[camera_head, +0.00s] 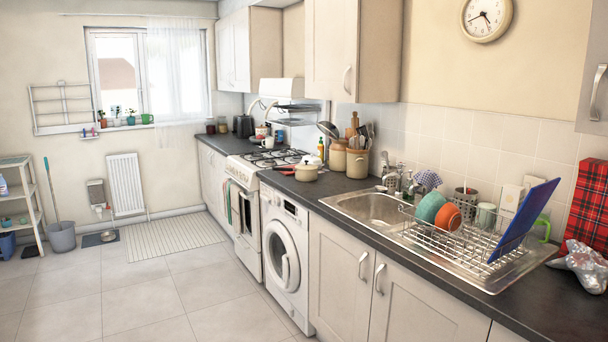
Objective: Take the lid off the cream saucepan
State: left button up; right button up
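The cream saucepan (306,174) stands small and far off on the dark counter, above the washing machine and just right of the stove. Its dark handle points left toward the stove. A lid (309,164) appears to sit on top of it, though the detail is too small to be sure how it is seated. Neither of my grippers shows in the head view.
A washing machine (285,253) is under the counter, beside the stove (246,214). The tiled floor (150,293) in front is clear.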

aim_at(302, 176)
jog(key=i+j+u, duration=0.3)
jog(key=i, duration=1.05)
jog(key=i+u, duration=0.3)
jog(key=i, duration=1.05)
jog(key=i+z, duration=0.2)
jog(key=i, duration=0.35)
jog(key=i+j+z, duration=0.2)
jog(key=i, duration=0.35)
jog(key=i+j+z, duration=0.2)
jog(key=i, duration=0.35)
jog(key=i+j+z, duration=0.2)
jog(key=i+j, duration=0.2)
jog(key=i, duration=0.1)
